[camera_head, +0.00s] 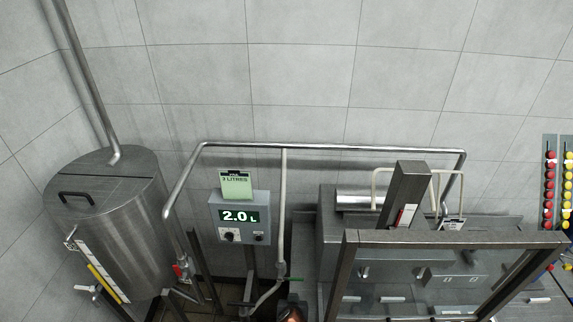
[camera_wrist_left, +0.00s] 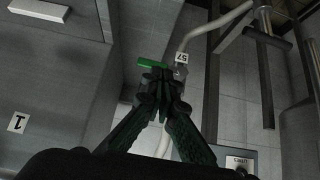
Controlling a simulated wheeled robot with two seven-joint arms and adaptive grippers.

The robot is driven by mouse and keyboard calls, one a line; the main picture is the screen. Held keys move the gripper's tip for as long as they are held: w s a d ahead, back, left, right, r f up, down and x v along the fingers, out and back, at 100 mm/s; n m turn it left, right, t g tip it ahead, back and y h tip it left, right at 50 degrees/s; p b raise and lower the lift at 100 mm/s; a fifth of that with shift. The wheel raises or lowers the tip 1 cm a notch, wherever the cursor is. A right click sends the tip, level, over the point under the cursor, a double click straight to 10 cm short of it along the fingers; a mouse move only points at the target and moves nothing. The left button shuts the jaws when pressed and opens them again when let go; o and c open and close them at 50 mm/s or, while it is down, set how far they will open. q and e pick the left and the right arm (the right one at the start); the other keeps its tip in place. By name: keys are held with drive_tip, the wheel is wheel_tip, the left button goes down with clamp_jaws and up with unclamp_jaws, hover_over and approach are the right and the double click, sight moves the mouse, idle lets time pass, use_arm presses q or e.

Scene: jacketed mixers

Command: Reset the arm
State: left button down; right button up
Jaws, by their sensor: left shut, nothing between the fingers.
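My left gripper (camera_wrist_left: 160,88) shows in the left wrist view, with its dark fingertips together and nothing between them. In that picture a green valve handle (camera_wrist_left: 151,63) and a tag reading 57 (camera_wrist_left: 181,57) lie just beyond the fingertips. I cannot tell whether the fingers touch the handle. A dark rounded part at the bottom edge there is too cut off to identify. My right gripper is in neither view.
A steel tank (camera_head: 140,235) stands at the left. A control box (camera_head: 240,218) reads 2.0 L under a green 3 LITRES card (camera_head: 236,184). A steel-framed machine (camera_head: 445,240) fills the right. A bent pipe (camera_head: 330,148) runs before the tiled wall. A grey cabinet (camera_wrist_left: 60,80) flanks the gripper.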

use_arm(q)
drive_tip(key=s+a+f+n+g, duration=0.1)
drive_tip(key=s+a+f, duration=0.15)
drive_tip(key=a, duration=0.35)
drive_tip(key=s+a+f+g, duration=0.1)
drive_tip(key=s+a, duration=0.2)
drive_tip(key=a, duration=0.3)
drive_tip(key=s+a+r+g+y, duration=0.1)
drive_tip(key=s+a+r+g, duration=0.2)
drive_tip(key=s+a, duration=2.15)
wheel_tip(320, 180, down, 41)
drive_tip(key=m+b, duration=0.1)
drive_tip(key=b, duration=1)
drive_tip(key=s+f+g+b, duration=0.1)
drive_tip(key=s+f+b, duration=0.3)
drive_tip(key=s+f, duration=0.5)
drive_tip(key=s+f+g+b, duration=0.1)
drive_tip(key=s+f+b, duration=0.2)
drive_tip(key=s+f, duration=0.7)
wheel_tip(320, 180, down, 6)
drive_tip(key=shift+s+r+m+b, duration=0.15)
drive_tip(key=shift+m+b, duration=0.2)
drive_tip(key=shift+m, duration=0.05)
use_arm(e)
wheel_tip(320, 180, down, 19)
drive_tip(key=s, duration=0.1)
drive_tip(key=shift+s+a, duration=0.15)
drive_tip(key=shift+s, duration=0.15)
